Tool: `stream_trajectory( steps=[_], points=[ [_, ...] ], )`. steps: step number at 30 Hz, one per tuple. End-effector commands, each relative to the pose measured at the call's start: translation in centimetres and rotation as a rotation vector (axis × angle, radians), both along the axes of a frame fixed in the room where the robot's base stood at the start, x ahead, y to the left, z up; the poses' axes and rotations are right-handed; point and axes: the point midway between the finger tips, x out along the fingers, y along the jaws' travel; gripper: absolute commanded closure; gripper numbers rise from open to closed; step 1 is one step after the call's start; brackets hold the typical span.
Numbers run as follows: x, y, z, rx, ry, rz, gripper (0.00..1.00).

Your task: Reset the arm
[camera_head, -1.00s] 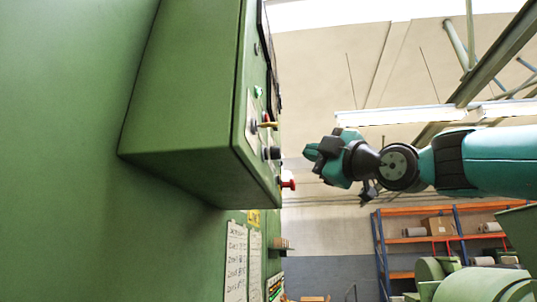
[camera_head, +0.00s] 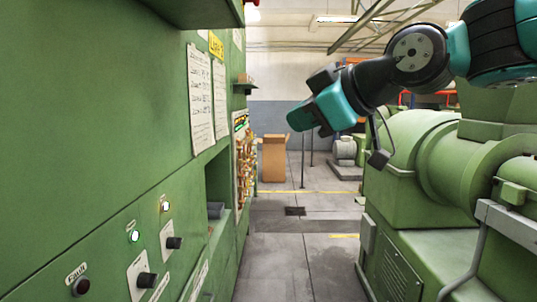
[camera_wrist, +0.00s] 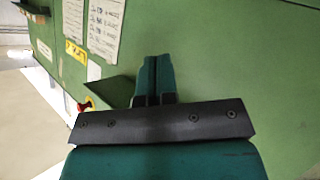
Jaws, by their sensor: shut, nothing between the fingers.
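My gripper (camera_head: 300,120) is at the end of my teal and black arm, in the upper right of the head view, hanging in free air. In the wrist view my gripper (camera_wrist: 153,62) shows its two teal fingers together with nothing between them. The fingers point toward the green cabinet wall (camera_wrist: 230,60). A gap to the cabinet (camera_head: 110,130) shows in the head view, and the gripper is apart from it.
A green extruder (camera_head: 430,170) stands at the right, below my arm. The cabinet has knobs, lit buttons and paper sheets (camera_head: 200,100). A red button (camera_wrist: 87,105) shows in the wrist view. A cardboard box (camera_head: 274,158) stands farther back. The aisle floor (camera_head: 285,250) between is clear.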

Motion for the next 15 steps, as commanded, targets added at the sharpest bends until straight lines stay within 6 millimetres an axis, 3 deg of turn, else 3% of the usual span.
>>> stream_trajectory(
  steps=[1,6,10,15],
  points=[
    [-1.9,-0.9,-3.9,-0.015,0.129,-0.025,1.0],
    [-9.5,-4.2,-14.7,-0.076,0.565,-0.149,1.0],
    [-15.7,-6.8,-20.8,-0.133,0.842,-0.256,1.0],
    [-21.3,-9.0,-25.1,-0.193,1.061,-0.361,1.0]
  ],
)
